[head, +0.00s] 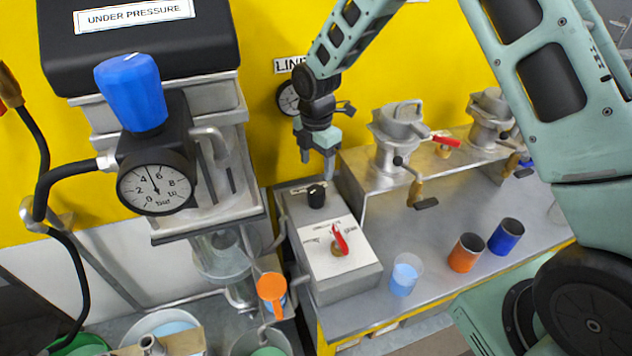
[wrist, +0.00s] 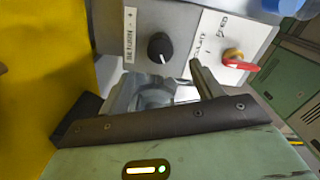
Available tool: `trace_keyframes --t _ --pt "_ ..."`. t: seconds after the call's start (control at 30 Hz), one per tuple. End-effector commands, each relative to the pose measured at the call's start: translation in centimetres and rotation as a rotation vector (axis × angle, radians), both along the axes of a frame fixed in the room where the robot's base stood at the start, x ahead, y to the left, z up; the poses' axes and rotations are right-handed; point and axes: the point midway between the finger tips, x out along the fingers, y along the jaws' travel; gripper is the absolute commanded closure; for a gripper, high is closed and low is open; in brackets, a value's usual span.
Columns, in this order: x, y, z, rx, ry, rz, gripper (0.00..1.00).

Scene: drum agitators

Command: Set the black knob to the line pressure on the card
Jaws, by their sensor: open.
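The black knob (head: 316,195) stands on the grey control box, just below my gripper (head: 317,166) in the head view. In the wrist view the black knob (wrist: 160,47) has a white pointer line toward its lower edge and a label strip beside it. My gripper (wrist: 165,82) is open and empty, its fingers pointing toward the knob but apart from it. A dark gauge (head: 288,98) under a partly hidden "LINE" label (head: 292,65) is on the yellow wall, half covered by my arm; its reading is too small to tell. I cannot make out a card with a pressure value.
A red lever (head: 340,240) is on the box's white plate (head: 325,262). A blue knob (head: 131,92) and large gauge (head: 157,188), needle near 5, are at left.

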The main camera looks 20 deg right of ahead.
Motion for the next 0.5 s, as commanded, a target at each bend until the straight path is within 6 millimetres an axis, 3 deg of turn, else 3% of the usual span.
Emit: trace_keyframes --t 0.3,0.5 --pt "-0.1 0.1 -5.9 0.000 0.003 0.000 0.35" --pt "0.0 0.1 -7.7 0.001 0.000 -0.001 0.35"
